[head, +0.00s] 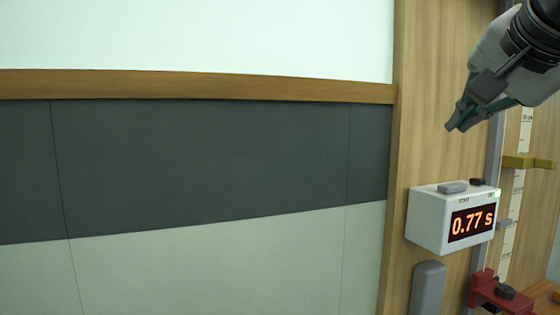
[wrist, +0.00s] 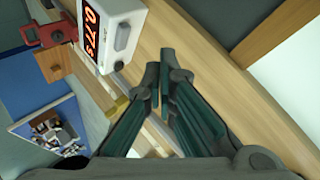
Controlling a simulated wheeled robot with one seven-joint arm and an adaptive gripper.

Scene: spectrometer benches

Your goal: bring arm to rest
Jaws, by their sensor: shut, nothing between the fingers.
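My gripper (head: 456,127) is at the upper right of the head view, in the air above a white timer box. It points down and to the left. In the wrist view my gripper (wrist: 160,60) has its fingers together, with nothing between them.
A wooden panel (head: 425,120) stands behind the timer. A scale strip (head: 511,230), a yellow bracket (head: 527,161) and a red clamp (head: 487,289) are at right. A grey rounded block (head: 428,288) is below the timer. The wall at left has a dark band (head: 210,160) and nothing before it.

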